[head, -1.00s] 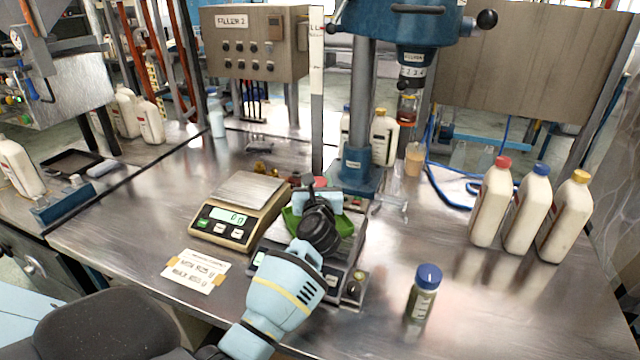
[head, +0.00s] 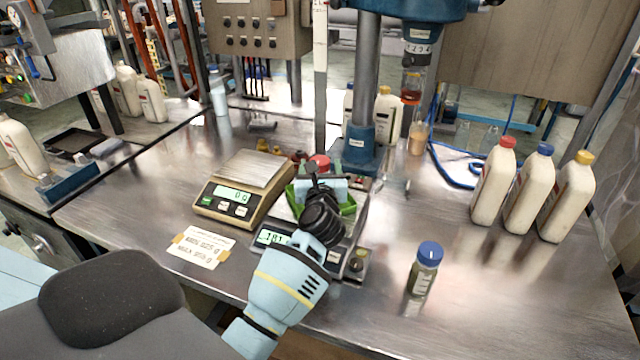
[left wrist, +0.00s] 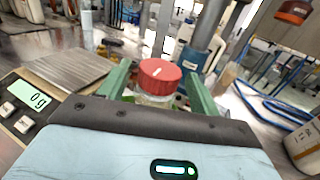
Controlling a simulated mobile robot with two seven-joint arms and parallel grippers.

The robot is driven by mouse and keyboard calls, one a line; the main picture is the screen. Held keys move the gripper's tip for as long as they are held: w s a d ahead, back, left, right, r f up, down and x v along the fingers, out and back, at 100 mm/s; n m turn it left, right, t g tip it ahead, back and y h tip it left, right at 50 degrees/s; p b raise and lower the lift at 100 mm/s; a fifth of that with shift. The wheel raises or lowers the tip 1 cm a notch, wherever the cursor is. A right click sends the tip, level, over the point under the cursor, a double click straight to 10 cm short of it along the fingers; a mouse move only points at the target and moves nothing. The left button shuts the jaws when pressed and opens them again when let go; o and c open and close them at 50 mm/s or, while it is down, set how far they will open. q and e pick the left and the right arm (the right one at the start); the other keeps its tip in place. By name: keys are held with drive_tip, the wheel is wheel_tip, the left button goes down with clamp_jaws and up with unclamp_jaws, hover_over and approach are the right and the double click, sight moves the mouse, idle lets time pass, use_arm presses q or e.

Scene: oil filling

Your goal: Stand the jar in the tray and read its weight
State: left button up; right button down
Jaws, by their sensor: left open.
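A jar with a red lid (head: 319,163) stands in the green tray (head: 348,209) on the right-hand scale (head: 333,258). My left gripper (head: 318,180) is at the tray and partly hides jar and tray. In the left wrist view the green fingers (left wrist: 160,88) are open, one on each side of the jar below its red lid (left wrist: 160,75); I cannot tell whether they touch it. The jar looks upright. The scale's lit display (head: 272,238) shows a number that seems to begin with 181, partly covered by my wrist. My right gripper is not in view.
A second scale (head: 243,187) at left reads 0 g. A blue-lidded jar (head: 425,268) stands on the bench at right. Three white bottles (head: 528,195) stand farther right. A blue filler column (head: 366,100) rises behind the tray. A paper note (head: 201,247) lies front left.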

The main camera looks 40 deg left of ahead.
use_arm(q)
drive_tip(key=v, duration=0.8)
drive_tip(key=shift+s, duration=0.15)
drive_tip(key=shift+d, duration=0.1)
